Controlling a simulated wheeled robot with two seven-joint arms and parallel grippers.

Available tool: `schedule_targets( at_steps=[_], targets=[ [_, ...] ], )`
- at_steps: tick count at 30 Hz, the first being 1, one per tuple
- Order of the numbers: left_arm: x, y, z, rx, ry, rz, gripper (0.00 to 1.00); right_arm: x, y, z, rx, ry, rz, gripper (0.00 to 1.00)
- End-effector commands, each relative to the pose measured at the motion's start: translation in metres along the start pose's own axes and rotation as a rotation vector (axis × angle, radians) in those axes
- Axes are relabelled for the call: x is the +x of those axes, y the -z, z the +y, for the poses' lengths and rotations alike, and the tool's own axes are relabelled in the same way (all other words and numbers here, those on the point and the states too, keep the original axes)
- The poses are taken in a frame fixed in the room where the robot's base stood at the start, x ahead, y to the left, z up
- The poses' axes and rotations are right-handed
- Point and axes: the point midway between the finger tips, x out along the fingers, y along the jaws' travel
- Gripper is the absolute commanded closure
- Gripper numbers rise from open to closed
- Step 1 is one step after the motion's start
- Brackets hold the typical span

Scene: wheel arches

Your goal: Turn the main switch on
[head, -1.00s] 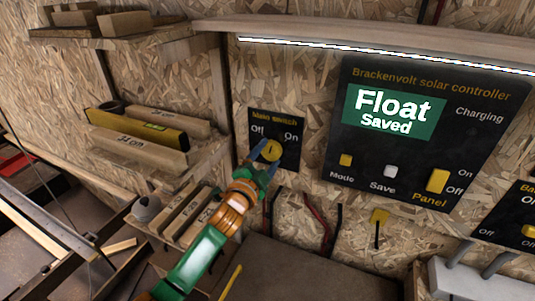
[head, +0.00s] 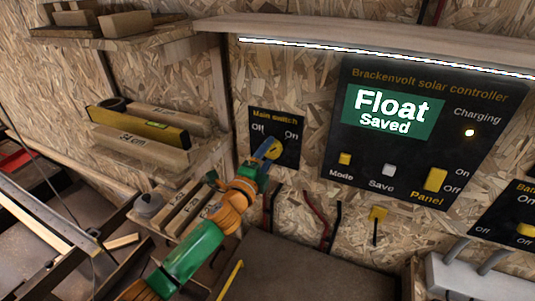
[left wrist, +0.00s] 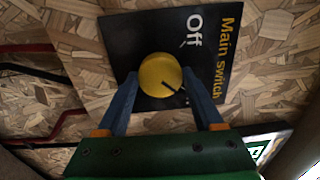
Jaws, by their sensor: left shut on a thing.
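The main switch is a black panel (head: 288,117) with a round yellow knob (head: 276,153) below the words Off and On. In the left wrist view the knob (left wrist: 157,73) is large, and its dark mark points down and right, away from the word Off and towards the On side. The word On is hidden there. My left gripper (head: 270,149) is shut on the knob. In the left wrist view its blue fingers (left wrist: 162,92) lie on either side of the knob. My right gripper is not in view.
To the right is the solar controller (head: 440,115), its screen reading Float, Saved, with a small lit lamp (head: 469,132) under Charging. Shelves with wood blocks and a yellow level (head: 153,127) stand left of my arm.

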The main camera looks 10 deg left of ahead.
Motion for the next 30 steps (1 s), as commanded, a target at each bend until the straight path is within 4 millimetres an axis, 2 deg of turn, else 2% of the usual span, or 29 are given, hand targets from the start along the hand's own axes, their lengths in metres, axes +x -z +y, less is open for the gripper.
schedule_targets(
  at_steps=[12, 13, 16, 26, 30],
  targets=[
    [0.0, 0.0, -0.001, 0.01, 0.002, 0.0, 0.87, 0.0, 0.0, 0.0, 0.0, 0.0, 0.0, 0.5],
    [0.0, 0.0, -0.001, 0.01, 0.002, 0.0, 0.29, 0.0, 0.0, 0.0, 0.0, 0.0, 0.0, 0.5],
    [0.0, 0.0, -0.001, 0.01, 0.001, 0.0, 0.02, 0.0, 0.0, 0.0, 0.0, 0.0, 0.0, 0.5],
    [-0.002, 0.0, 0.0, 0.008, 0.0, 0.0, 0.02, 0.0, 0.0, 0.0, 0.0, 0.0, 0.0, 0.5],
    [-0.02, 0.0, 0.001, 0.01, 0.0, 0.0, 0.02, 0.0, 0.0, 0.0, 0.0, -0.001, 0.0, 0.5]
  ],
)
